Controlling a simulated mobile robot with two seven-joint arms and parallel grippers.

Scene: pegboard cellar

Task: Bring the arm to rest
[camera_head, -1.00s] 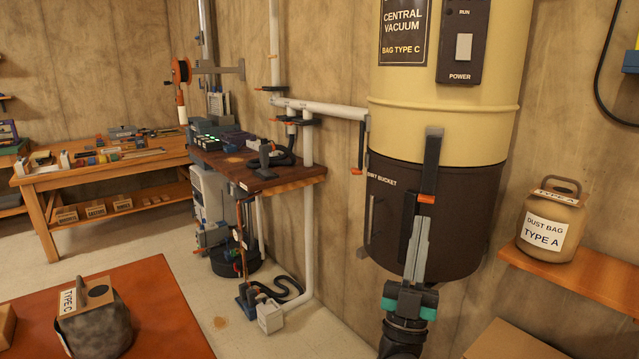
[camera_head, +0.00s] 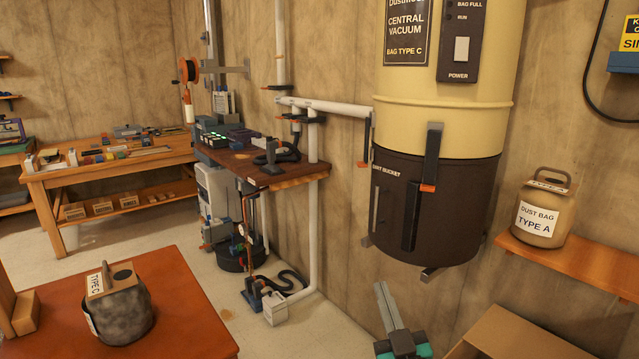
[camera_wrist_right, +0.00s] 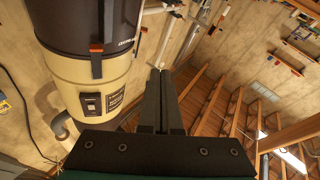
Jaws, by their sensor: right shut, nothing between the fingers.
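My right gripper (camera_head: 383,296) is low in the head view, in front of and below the vacuum canister. Its fingers are together and nothing is between them. In the right wrist view my right gripper (camera_wrist_right: 161,75) also shows with its two dark fingers side by side. The central vacuum (camera_head: 445,85), a cream canister with a dark dirt bucket (camera_head: 465,205) below, hangs on the wall; the fingertips are apart from it. The vacuum (camera_wrist_right: 85,80) also shows in the right wrist view, left of the fingers. My left gripper is not in view.
A grey bag marked Type C (camera_head: 125,308) stands on the orange-brown table (camera_head: 190,300). A dust bag marked Type A (camera_head: 541,215) stands on the right wall shelf (camera_head: 590,268). An open cardboard box (camera_head: 520,335) is at lower right. White pipes (camera_head: 314,215) run along the wall.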

